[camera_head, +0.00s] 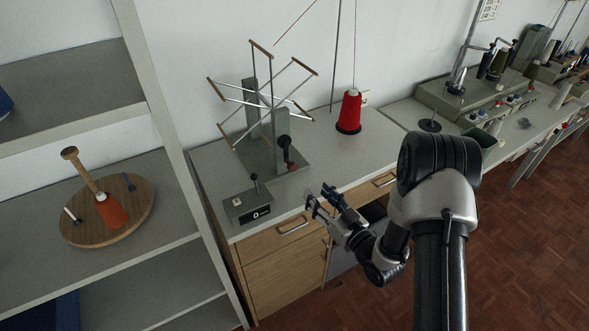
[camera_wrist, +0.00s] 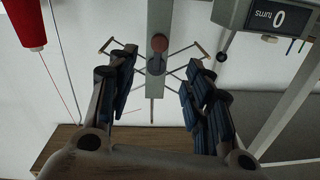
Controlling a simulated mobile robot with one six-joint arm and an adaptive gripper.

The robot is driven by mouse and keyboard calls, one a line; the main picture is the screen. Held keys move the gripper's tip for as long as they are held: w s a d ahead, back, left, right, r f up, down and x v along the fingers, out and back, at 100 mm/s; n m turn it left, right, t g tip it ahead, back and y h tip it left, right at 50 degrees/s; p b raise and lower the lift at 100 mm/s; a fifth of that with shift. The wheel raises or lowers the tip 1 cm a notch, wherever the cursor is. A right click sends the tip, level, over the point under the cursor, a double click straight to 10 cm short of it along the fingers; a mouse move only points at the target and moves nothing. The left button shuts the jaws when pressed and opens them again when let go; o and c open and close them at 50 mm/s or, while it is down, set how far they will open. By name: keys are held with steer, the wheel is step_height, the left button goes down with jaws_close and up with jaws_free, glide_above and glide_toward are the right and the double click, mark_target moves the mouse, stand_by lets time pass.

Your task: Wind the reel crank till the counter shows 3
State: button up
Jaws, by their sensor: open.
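The reel (camera_head: 262,92) stands on the bench, with spread arms tipped by wooden bars. The crank (camera_wrist: 158,18) also shows in the wrist view, with a red round end between and beyond my fingers. The counter box (camera_head: 246,208) sits in front of the reel; in the wrist view its window (camera_wrist: 278,17) reads 0 turns, upside down. My gripper (camera_head: 322,198) is open and empty, right of the counter box and apart from the crank.
A red thread cone (camera_head: 349,112) stands right of the reel. A shelf unit (camera_head: 165,110) rises at the left, holding a round wooden board (camera_head: 132,212). Sewing machines (camera_head: 470,97) line the bench further right. Drawers with handles (camera_head: 292,227) are below the bench edge.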

mark_target(294, 169)
steer(key=b+x, duration=0.2)
steer(key=x, duration=1.2)
steer(key=shift+s, duration=0.1)
jaws_close()
